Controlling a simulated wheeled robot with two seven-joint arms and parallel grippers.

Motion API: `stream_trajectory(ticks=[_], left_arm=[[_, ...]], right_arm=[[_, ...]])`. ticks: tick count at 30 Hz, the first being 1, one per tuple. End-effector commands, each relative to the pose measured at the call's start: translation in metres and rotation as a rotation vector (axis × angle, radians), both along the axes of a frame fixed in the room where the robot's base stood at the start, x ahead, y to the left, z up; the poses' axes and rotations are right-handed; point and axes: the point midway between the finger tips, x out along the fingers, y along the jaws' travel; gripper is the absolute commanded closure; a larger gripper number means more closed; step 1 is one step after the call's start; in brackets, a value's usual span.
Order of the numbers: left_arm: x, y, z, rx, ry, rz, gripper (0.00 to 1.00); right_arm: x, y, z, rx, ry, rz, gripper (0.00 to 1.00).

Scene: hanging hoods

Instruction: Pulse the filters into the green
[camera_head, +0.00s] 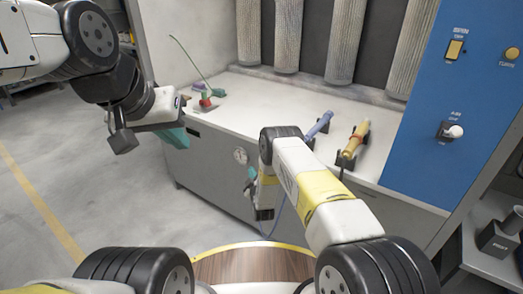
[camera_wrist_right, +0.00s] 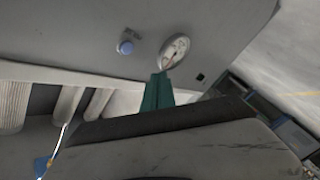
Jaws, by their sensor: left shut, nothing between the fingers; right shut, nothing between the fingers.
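Several grey ribbed filters (camera_head: 342,40) hang upright at the back of the hood; some also show in the right wrist view (camera_wrist_right: 68,104). A round white gauge (camera_head: 240,155) is on the grey cabinet front, and it is larger in the right wrist view (camera_wrist_right: 174,50). Its needle and zones are too small to read. A blue round button (camera_wrist_right: 125,47) is beside the gauge. My right gripper (camera_wrist_right: 157,78) is shut and empty, its teal fingertips just by the gauge and button; contact cannot be told. My left gripper (camera_head: 175,137) is shut and empty, left of the cabinet's front edge.
A blue panel (camera_head: 440,110) at the right carries a yellow switch (camera_head: 455,48), a yellow button (camera_head: 511,53) and a white-tipped knob (camera_head: 452,131). A blue tool (camera_head: 320,124) and a yellow tool (camera_head: 356,139) rest in holders on the white worktop (camera_head: 270,100). Open floor (camera_head: 90,180) lies left.

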Motion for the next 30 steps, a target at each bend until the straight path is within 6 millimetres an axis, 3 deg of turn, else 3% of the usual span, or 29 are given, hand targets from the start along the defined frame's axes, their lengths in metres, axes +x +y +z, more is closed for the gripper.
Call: stream_trajectory(ticks=[12,30], left_arm=[[0.0,0.0,0.0,0.0,0.0,0.0,1.0],[0.0,0.0,0.0,0.0,0.0,0.0,1.0]], right_arm=[[0.043,-0.031,0.0,0.0,-0.001,0.0,1.0],[0.05,-0.037,0.0,0.0,0.001,0.001,1.0]])
